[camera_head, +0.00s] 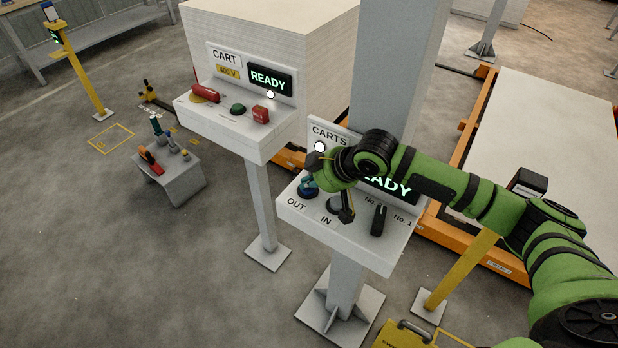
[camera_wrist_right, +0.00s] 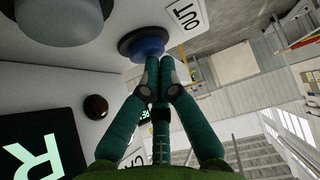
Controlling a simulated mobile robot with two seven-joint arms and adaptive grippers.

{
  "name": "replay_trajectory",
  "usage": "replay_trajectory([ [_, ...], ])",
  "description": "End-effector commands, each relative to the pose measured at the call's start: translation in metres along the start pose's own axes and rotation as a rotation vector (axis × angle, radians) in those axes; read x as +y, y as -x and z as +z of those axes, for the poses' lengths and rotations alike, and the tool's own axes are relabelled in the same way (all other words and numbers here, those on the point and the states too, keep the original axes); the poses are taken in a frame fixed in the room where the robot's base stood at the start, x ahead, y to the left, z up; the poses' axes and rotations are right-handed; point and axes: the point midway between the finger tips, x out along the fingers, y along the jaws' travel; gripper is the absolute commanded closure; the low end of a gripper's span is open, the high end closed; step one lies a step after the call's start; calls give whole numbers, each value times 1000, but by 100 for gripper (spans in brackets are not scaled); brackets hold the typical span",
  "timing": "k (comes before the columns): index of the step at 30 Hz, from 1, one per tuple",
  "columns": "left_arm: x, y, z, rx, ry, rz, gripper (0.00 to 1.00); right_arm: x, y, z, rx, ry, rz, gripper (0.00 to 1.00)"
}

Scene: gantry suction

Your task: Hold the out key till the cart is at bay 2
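The out key (camera_head: 306,192) is a blue round button at the left of the CARTS panel (camera_head: 345,248), above the OUT label. It also shows in the right wrist view (camera_wrist_right: 146,42), in a dark collar. My right gripper (camera_head: 310,180) is at this key. In the wrist view its green fingers (camera_wrist_right: 158,62) are together, with the tips at the edge of the blue cap; I cannot tell whether the key is pressed in. The CARTS display (camera_head: 388,187) is partly hidden by my arm; "ADY" shows. My left gripper is not in view.
The panel also has a grey IN key (camera_head: 334,205), partly hidden, a black selector (camera_head: 379,220) and a lit white lamp (camera_head: 320,147). A second CART panel (camera_head: 235,125) reading READY stands to the left. An orange frame (camera_head: 470,243) with a pale top lies at right.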

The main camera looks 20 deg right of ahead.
Motion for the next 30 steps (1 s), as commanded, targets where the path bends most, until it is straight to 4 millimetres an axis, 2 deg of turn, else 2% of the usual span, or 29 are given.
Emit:
replay_trajectory([
  [1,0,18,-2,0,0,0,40,1,13,-13,4,0,0,100],
  [4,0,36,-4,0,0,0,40,4,26,-27,13,0,4,100],
  [6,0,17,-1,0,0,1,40,5,34,-19,16,4,10,100],
  [7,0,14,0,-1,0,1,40,5,41,-18,17,5,11,100],
  [12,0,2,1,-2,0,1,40,5,80,-20,19,4,12,100],
  [16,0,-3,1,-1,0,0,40,5,102,-21,20,4,11,100],
  [21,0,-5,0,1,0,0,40,4,117,-21,19,2,8,100],
  [30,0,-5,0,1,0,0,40,4,120,-23,20,2,8,100],
])
